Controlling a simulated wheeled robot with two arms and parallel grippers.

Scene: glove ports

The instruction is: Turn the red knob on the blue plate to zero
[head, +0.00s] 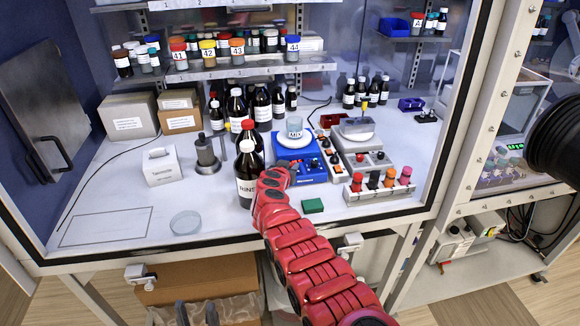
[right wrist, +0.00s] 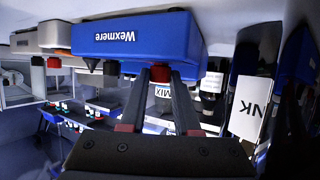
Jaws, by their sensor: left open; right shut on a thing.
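The blue plate (head: 313,172) is a blue stirrer unit with a round white top, and a beaker labelled MIX (head: 295,127) stands on it. In the right wrist view its blue body (right wrist: 135,35) reads Wexmere and appears upside down. The red knob (right wrist: 160,74) is on its front face, between the fingertips of my right gripper (right wrist: 160,76), which is shut on it. I cannot read the knob's pointer.
A tall dark bottle (head: 249,172) with a white label stands close left of the gloved hand. A second, grey unit (head: 364,155) stands right of the blue plate, with a rack of coloured caps (head: 380,188) in front. A green block (head: 312,206) lies nearby.

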